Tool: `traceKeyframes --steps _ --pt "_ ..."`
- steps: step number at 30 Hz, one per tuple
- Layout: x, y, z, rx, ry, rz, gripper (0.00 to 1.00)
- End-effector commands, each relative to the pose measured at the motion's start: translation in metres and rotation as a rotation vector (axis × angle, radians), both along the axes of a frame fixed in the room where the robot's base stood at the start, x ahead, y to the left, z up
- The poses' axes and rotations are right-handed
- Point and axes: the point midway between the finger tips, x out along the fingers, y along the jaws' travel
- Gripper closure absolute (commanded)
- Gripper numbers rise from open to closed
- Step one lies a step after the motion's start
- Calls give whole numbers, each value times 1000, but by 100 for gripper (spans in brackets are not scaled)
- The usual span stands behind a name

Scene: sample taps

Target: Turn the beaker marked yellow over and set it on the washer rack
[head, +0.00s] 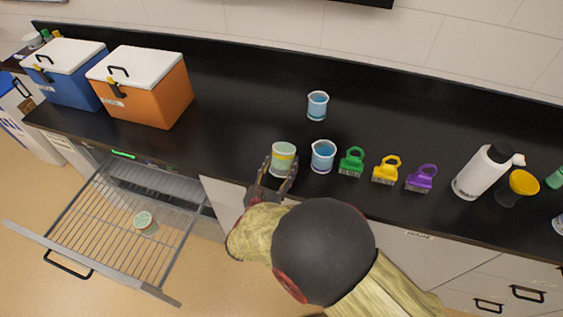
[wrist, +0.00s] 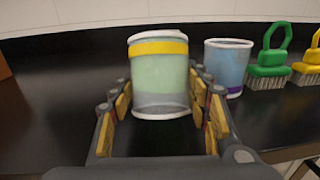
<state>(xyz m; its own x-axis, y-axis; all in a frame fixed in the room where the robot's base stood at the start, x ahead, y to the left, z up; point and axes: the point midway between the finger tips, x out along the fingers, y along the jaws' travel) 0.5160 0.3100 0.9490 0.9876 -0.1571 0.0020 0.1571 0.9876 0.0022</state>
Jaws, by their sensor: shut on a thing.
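The yellow-banded beaker (head: 283,160) stands at the counter's front edge, pale green inside. In the wrist view the beaker (wrist: 160,75) is between the fingers, with its yellow band near the top and a clear part at its lower end. It looks vertical; I cannot tell whether its base touches the counter. My gripper (head: 273,180) is shut on it; its fingers (wrist: 162,110) flank the beaker's sides. The washer rack (head: 95,235) is a wire rack, pulled out below the counter at left. A pale green beaker (head: 146,223) is on it.
A blue beaker (head: 323,157) is close right of the held one; another (head: 317,106) stands farther back. Green (head: 351,162), yellow (head: 386,170) and purple (head: 421,179) brushes and a white bottle (head: 482,172) are further right. Orange (head: 150,90) and blue (head: 65,75) coolers stand at left.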

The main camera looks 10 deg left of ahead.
Motion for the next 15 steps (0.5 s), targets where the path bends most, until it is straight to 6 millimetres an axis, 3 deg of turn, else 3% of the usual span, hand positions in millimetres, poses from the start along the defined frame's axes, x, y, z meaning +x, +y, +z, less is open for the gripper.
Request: traceKeyframes --steps 2,3,15 --pt "0 0 1 0 0 0 71" --pt "0 0 1 0 0 0 52" --pt "0 0 0 0 0 0 31"
